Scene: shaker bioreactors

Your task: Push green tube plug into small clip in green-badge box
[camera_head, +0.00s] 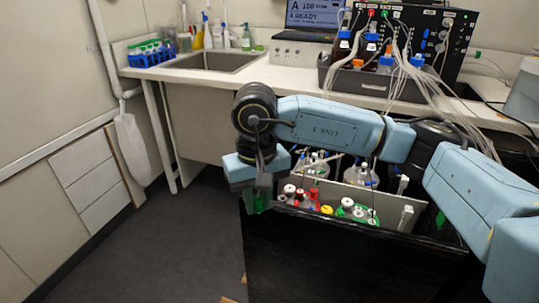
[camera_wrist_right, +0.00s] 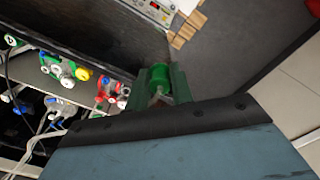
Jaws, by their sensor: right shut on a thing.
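My right gripper (camera_head: 257,201) hangs at the left rim of the black box (camera_head: 350,255), fingers pointing down. In the right wrist view its green fingers (camera_wrist_right: 160,92) are shut on a green tube plug (camera_wrist_right: 158,76). In the head view the plug cannot be told apart from the green fingers. A green badge (camera_head: 440,219) shows at the right end of the box. Small white clips (camera_head: 402,184) (camera_head: 406,217) stand at the right of the box; I cannot tell which is the small clip. My left gripper is out of view.
Behind are a counter with a sink (camera_head: 215,61), a bottle tray (camera_head: 362,85) and loose tubing.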

